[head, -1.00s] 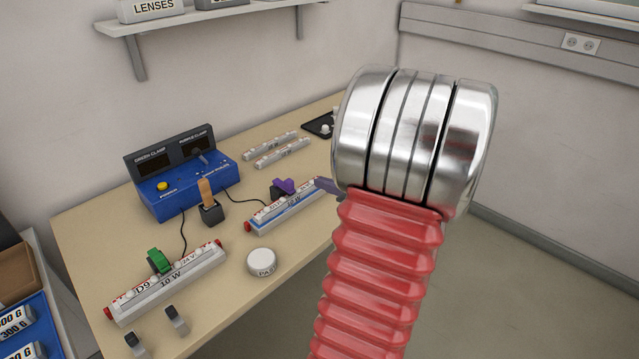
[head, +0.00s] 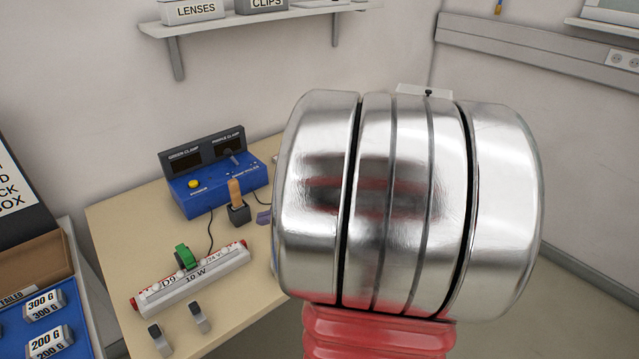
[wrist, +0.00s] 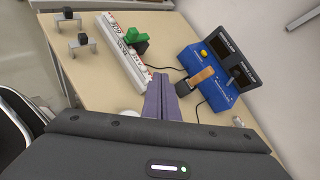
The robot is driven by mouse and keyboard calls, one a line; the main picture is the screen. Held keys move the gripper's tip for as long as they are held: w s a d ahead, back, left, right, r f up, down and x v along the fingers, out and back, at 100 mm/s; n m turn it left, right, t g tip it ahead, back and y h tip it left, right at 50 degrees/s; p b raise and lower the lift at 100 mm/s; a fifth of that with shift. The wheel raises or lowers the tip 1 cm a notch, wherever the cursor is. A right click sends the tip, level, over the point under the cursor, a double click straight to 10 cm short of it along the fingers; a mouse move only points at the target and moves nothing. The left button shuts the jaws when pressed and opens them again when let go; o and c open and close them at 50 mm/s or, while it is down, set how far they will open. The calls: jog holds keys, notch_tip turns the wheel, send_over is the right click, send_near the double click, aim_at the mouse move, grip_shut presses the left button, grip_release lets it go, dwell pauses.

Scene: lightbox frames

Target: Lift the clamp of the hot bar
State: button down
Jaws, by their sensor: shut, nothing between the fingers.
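The white bar marked D9 and 10 W (head: 200,280) lies on the bench with the green clamp (head: 186,257) on it. The wrist view also shows this bar (wrist: 117,52) and green clamp (wrist: 137,41). The blue box (head: 212,188) labelled for green and purple clamps stands behind it; its displays are unreadable. My gripper's purple-grey fingers (wrist: 161,98) are shut and empty, apart from the clamp and pointing towards the bench beyond the bar's near end. In the head view only a fingertip shows beside my arm. The purple-clamp bar is hidden by my arm.
A black holder with a wooden-handled tool (head: 238,208) stands before the blue box, near my fingers. Two small grey stands (head: 198,317) are at the bench's front. Cables run behind the bar. A blue weight tray (head: 75,318) is at left.

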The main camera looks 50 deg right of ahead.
jog(key=s+a+r+n+g+h, duration=0.1)
jog(key=s+a+n+g, duration=0.1)
jog(key=a+n, duration=0.6)
jog(key=s+a+r+n+g+h, duration=0.1)
jog(key=s+a+n, duration=0.3)
jog(key=a+n, duration=0.4)
jog(key=s+a+r+n+g+h, duration=0.1)
jog(key=s+a+n+g, duration=0.1)
jog(key=a+n, duration=0.7)
jog(key=shift+s+r+n+g+h, duration=0.35)
jog(key=shift+s+n, duration=0.2)
jog(key=shift+n, duration=0.45)
jog(key=c, duration=2.5)
grip_release()
jog(key=shift+a, duration=0.1)
jog(key=shift+c, duration=0.2)
